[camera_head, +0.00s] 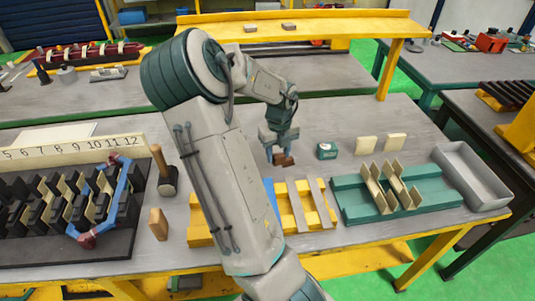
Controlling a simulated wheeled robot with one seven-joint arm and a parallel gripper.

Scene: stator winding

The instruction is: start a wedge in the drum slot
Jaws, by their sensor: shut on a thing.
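My gripper (281,150) is above the table right of centre, its fingers pointing down. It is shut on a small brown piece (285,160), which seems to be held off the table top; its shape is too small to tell. Long flat strips (299,205), possibly wedges, lie across a yellow rack (281,198), partly hidden by my arm. The black slotted part (45,215), probably the drum section, stands at the left with cream liners and a blue and red coil in it. A plate numbered up to 12 (80,152) stands behind it.
A mallet (166,175) and wooden block (158,224) stand right of the slotted part. A green fixture (435,191) with cream channels, a grey tray (472,170), a small green box (327,150) and cream blocks (396,142) are at the right. Free table lies behind my gripper.

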